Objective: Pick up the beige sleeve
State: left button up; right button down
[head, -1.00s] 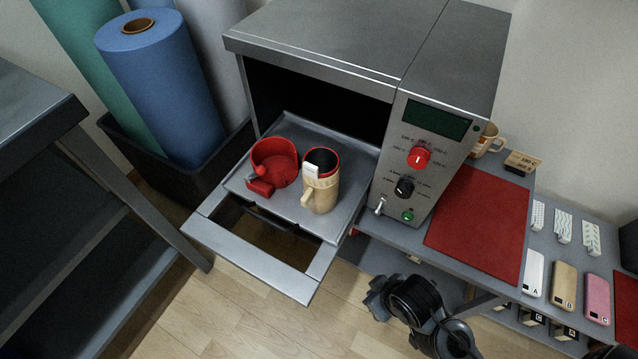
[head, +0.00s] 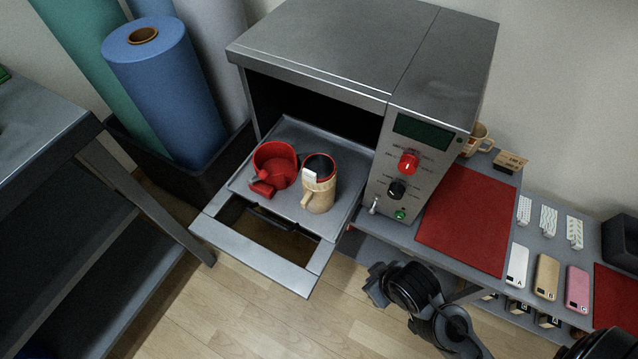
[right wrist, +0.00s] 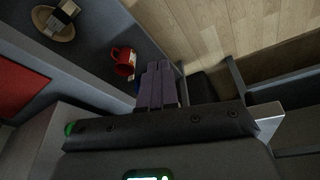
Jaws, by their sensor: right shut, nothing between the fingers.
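On the pulled-out tray (head: 262,285) of the press stands a beige mug-shaped piece (head: 318,198) with a red rim and dark inside. A beige band with a white tag (head: 310,176) is around its upper part; this looks like the beige sleeve, but I cannot tell where band and mug part. A red cup-like piece (head: 275,164) with a red clamp or handle stands to its left. My right gripper (right wrist: 158,72) is shut and empty. In the head view it hangs low in front of the bench, apart from the tray. My left gripper is not in view.
The press (head: 320,50) stands behind the tray. On the bench at right are a red mat (head: 465,218), a beige mug (head: 476,138), patterned strips (head: 548,220) and lettered cases (head: 547,275). A red mug (right wrist: 123,62) shows in the right wrist view.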

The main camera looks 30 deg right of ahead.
jog(key=shift+a, duration=0.1)
dwell(0.3)
jog(key=c, duration=1.1)
grip_release()
jog(key=shift+w+r, duration=0.1)
